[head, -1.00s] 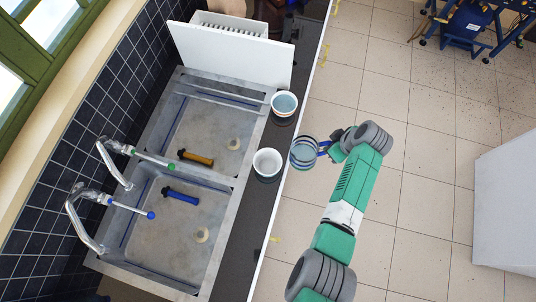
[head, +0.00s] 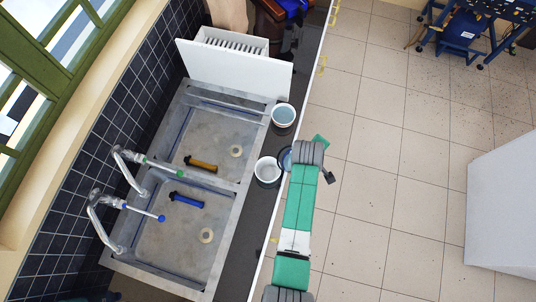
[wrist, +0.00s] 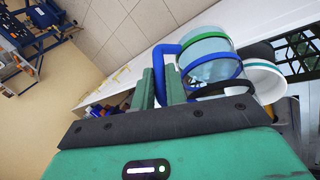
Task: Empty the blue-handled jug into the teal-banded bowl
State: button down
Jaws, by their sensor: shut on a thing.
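My gripper (wrist: 162,78) is shut on the blue handle of the clear jug (wrist: 208,52), which has green and blue bands and a dark rim. In the head view the jug (head: 285,158) is mostly hidden under my arm, its dark rim at the right edge of a white bowl (head: 266,171). That bowl, close beside the jug in the wrist view (wrist: 268,82), shows a teal-green band and looks to be the teal-banded one. I cannot tell the jug's exact tilt, whether it touches the bowl, or whether liquid is flowing.
A second bowl (head: 284,115) with a bluish inside stands farther up the dark counter strip (head: 257,215). The double sink (head: 197,130) lies left of the bowls, with two taps and a yellow-handled and a blue-handled tool. Open floor lies to the right.

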jog(key=shift+a+r, duration=0.4)
jog(key=shift+r, duration=0.05)
jog(key=shift+s+a+r+h+b, duration=0.15)
jog(key=shift+a+h+b, duration=0.3)
jog(key=shift+a+h, duration=0.3)
jog(key=a+h+b, duration=0.1)
jog(key=a+t+h+b, duration=0.1)
jog(key=b, duration=0.1)
jog(key=shift+s+r+n+h, duration=0.15)
jog(key=shift+r+n+h, duration=0.1)
jog(key=shift+r+n, duration=0.15)
jog(key=shift+r, duration=0.25)
